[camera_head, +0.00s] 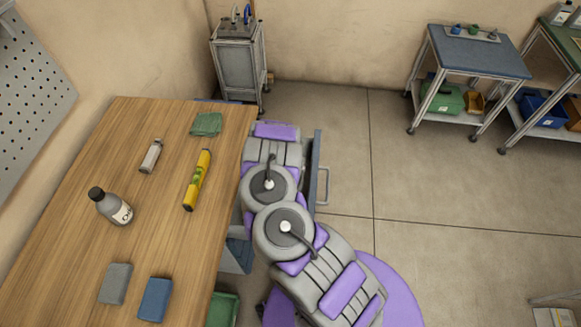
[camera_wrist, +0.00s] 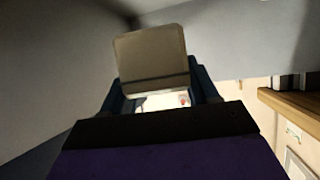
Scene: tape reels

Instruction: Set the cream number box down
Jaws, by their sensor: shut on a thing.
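In the wrist view my gripper (camera_wrist: 155,82) is shut on a flat, beige-cream box (camera_wrist: 151,52) with a dark line across its lower part; I take it for the cream number box. The box is held between the two dark fingers and sticks out past them. No number is readable on it. In the head view my arm hides the gripper and the box. The arm reaches over a grey open drawer (camera_head: 317,165) at the right side of the wooden table.
The wooden table (camera_head: 75,215) carries a grey bottle (camera_head: 111,207), a yellow tube (camera_head: 197,180), a small white-grey item (camera_head: 151,156), a green cloth (camera_head: 206,124), a grey block (camera_head: 115,284) and a blue block (camera_head: 155,299). Grey surfaces are close around the box in the wrist view.

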